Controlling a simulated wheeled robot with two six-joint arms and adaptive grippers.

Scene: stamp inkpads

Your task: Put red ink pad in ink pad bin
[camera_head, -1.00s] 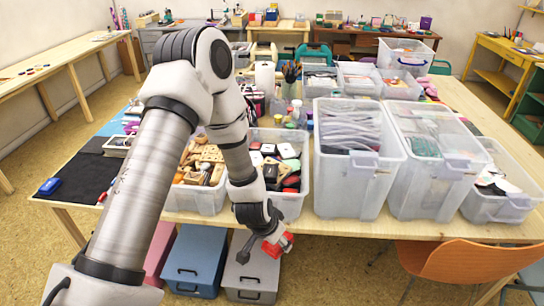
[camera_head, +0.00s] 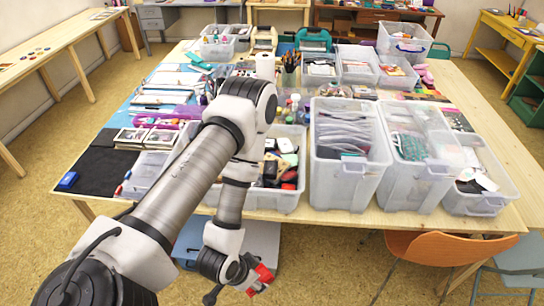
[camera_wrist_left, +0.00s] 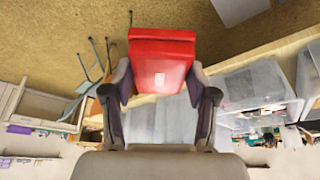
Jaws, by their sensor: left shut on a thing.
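The red ink pad (camera_head: 263,275) is held in my left gripper (camera_head: 246,281), in front of and below the table's front edge. In the left wrist view the red pad (camera_wrist_left: 160,65) sits between the two fingers (camera_wrist_left: 161,98), which are shut on it from both sides. A clear bin (camera_head: 262,199) holding several ink pads in black, white, red and green stands at the table's front, above and behind the gripper in the picture. My left arm hides part of its left side. My right gripper is in neither view.
Tall clear bins (camera_head: 345,184) stand right of the ink pad bin, with a lower clear bin (camera_head: 476,203) at the far right. An orange chair (camera_head: 440,247) stands at front right.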

